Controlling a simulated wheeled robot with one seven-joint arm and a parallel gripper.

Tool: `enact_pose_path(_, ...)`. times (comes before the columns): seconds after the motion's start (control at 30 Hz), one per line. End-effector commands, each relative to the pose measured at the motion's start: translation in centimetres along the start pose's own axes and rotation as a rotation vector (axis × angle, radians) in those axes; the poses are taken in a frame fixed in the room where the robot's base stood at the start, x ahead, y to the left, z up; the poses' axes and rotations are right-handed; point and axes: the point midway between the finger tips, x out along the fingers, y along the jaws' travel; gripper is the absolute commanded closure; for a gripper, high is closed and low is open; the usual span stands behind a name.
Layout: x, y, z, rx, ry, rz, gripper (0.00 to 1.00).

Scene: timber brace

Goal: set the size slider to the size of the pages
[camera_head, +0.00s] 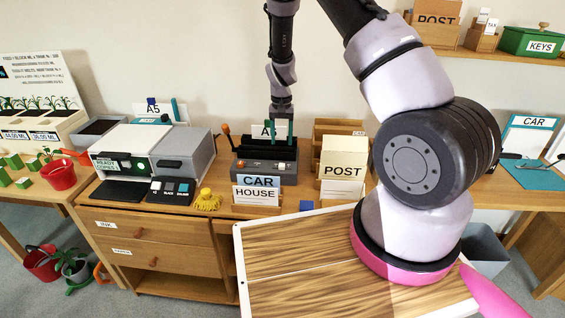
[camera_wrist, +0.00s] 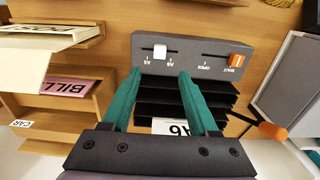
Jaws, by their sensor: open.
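The size slider's white knob (camera_wrist: 160,50) sits on the grey front panel (camera_wrist: 200,45) of a dark machine (camera_head: 265,162). In the wrist view the knob appears between the small, upside-down A5 and A6 marks. My gripper (camera_wrist: 160,73) is open, its two teal fingers spread on either side of the knob's line and just short of it, with nothing between them. A white card that seems to read A6 (camera_wrist: 174,127) shows at the machine's dark slots, partly hidden by my gripper. In the head view my gripper (camera_head: 279,128) is above the machine and covers part of the card.
An orange OPEN/SHUT knob (camera_wrist: 237,62) is on the same panel, with an orange-tipped lever (camera_wrist: 270,130) beside it. CAR and HOUSE cards (camera_head: 258,188) stand in front of the machine. A POST holder (camera_head: 343,165) is right, a printer (camera_head: 135,150) left.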

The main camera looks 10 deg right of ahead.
Motion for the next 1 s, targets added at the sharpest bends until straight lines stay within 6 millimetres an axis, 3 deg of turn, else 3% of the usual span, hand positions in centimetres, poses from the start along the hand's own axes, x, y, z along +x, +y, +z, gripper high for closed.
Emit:
enact_pose_path(0.5, 8.6, 0.1, 0.1, 0.0, -0.002, 0.001, 0.4)
enact_pose_path(0.7, 10.2, 0.0, 0.0, 0.0, -0.001, 0.0, 0.4)
enact_pose_path(1.0, 10.4, 0.0, 0.0, 0.0, 0.0, 0.0, 0.4)
